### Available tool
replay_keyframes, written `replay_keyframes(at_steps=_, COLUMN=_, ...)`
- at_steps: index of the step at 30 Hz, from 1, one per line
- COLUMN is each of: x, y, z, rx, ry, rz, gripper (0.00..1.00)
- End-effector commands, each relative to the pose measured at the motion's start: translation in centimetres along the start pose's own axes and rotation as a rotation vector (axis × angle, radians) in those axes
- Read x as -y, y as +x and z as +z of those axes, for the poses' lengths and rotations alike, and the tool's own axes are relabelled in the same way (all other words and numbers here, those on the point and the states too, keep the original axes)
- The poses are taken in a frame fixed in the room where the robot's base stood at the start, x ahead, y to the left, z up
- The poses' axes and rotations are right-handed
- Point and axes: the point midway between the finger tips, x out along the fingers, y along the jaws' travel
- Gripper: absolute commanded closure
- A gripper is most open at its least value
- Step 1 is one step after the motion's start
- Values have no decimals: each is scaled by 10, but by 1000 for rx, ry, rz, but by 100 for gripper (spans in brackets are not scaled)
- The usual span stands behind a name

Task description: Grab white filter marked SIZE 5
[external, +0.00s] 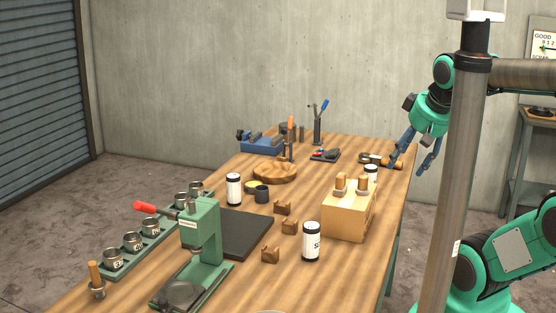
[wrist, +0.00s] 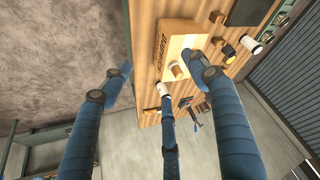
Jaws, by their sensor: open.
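Three white cylindrical filters with black ends stand upright on the table. One is at the front beside the wooden box (external: 311,243), with dark lettering starting with "S". Another (external: 233,188) stands left of the middle, and a third (external: 371,170) is partly hidden behind the box. I cannot read a size number on any of them. My gripper (external: 413,164) is open and empty, above the table's right edge, right of the third filter. In the wrist view, my spread fingers (wrist: 160,78) frame the box, and a white filter (wrist: 163,88) shows near the middle fingertip.
The wooden box (external: 345,218) with pegs on top stands beside the filters. A green press (external: 203,240), a row of metal cups (external: 133,240), a dark mat (external: 243,233) and small wooden blocks (external: 283,207) occupy the table (external: 345,285). Tools stand at the far end.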

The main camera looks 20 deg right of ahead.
Motion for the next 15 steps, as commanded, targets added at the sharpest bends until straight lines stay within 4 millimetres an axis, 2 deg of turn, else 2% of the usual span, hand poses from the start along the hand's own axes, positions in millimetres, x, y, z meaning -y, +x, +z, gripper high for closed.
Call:
replay_keyframes(at_steps=5, x=6, y=-2, z=-25, rx=8, ry=-23, rz=-15, gripper=40)
replay_keyframes(at_steps=8, x=12, y=-3, z=-47, rx=14, ry=-46, rz=-27, gripper=40)
replay_keyframes(at_steps=15, x=33, y=4, z=-114, rx=27, ry=-115, rz=-66, gripper=40)
